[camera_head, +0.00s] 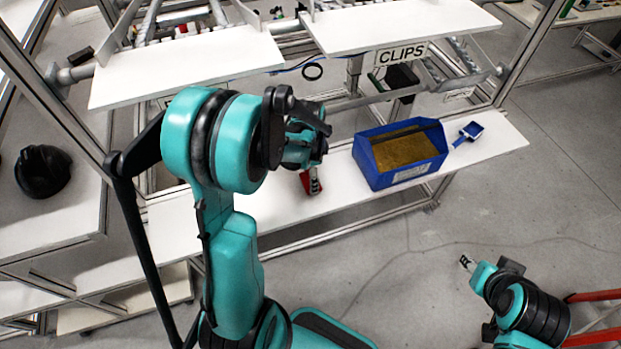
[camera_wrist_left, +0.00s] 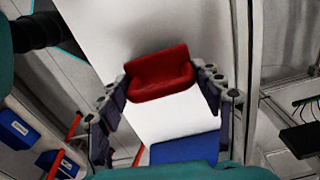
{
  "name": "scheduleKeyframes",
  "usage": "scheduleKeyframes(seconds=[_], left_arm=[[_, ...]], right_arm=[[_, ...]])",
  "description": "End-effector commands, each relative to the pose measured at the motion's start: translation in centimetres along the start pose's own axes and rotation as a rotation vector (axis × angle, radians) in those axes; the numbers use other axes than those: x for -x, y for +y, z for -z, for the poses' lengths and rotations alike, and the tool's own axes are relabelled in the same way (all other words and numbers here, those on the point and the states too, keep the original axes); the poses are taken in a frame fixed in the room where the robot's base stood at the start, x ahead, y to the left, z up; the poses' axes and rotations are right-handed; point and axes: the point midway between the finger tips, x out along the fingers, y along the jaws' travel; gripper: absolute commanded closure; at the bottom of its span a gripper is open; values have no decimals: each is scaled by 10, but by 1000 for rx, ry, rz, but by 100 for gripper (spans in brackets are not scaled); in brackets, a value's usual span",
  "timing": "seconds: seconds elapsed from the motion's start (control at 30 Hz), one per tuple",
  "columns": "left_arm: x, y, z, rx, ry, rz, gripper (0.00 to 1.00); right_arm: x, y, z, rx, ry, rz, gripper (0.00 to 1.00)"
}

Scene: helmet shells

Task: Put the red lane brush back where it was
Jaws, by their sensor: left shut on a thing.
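The red lane brush (camera_head: 312,184) is below my left gripper (camera_head: 312,166), over the white bench (camera_head: 270,200), left of the blue bin. In the left wrist view the brush's red part (camera_wrist_left: 160,74) lies between the two dark fingers of my left gripper (camera_wrist_left: 163,90). The gripper is shut on the brush. The gripper and wrist partly hide it in the head view. I cannot tell whether it touches the bench. My right gripper (camera_head: 466,262) is at the lower right, over the floor and away from the bench; its fingers are too small to judge.
A blue bin (camera_head: 375,175) with yellowish-brown contents stands on the bench. A small blue scoop-like tool (camera_head: 468,133) lies right of it. White shelves (camera_head: 400,25) and a CLIPS sign (camera_head: 401,54) are behind. A black helmet shell (camera_head: 43,171) sits far left.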

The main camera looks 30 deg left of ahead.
Motion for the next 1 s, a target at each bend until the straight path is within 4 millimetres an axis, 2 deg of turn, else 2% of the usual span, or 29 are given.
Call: scheduleKeyframes(seconds=[0.07, 0.43, 0.47, 0.5, 0.53, 0.87, 1.0], left_arm=[[-10, 0, 0, 0, 0, 0, 80], [-14, 0, 0, 0, 0, 0, 80], [-13, 0, 0, 0, 0, 0, 29], [-12, 0, 0, 0, 0, 0, 19], [-12, 0, 0, 0, 0, 0, 14], [-11, 0, 0, 0, 0, 0, 14], [1, 0, 0, 0, 0, 0, 14]], right_arm=[[-2, 0, -2, 0, 0, 0, 60], [-6, 0, -4, 0, 0, 0, 60], [-5, 0, -4, 0, 0, 0, 60], [-5, 0, -3, 0, 0, 0, 60], [-5, 0, -3, 0, 0, 0, 60], [-4, 0, -2, 0, 0, 0, 60], [1, 0, 1, 0, 0, 0, 60]])
